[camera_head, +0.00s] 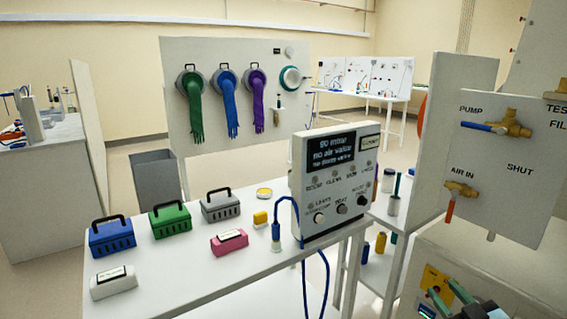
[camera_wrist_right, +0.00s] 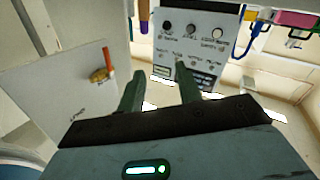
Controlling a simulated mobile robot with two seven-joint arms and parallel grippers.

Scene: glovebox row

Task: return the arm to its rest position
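My right gripper (camera_head: 452,296) shows at the bottom right of the head view, in front of the valve panels. Its two green fingers stand apart with nothing between them. The right wrist view also shows both fingers (camera_wrist_right: 159,92) spread and empty, with the white instrument box (camera_wrist_right: 192,45) beyond them. No contact with any object shows. Most of the right arm is outside the head view. My left gripper and arm are not in either view.
A white valve panel (camera_head: 507,175) stands close to the right gripper, with a yellow-labelled unit (camera_head: 434,281) beside it. The white table (camera_head: 185,268) holds coloured cases and the instrument box (camera_head: 338,205). Blue tubing (camera_head: 325,285) hangs at its front edge.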

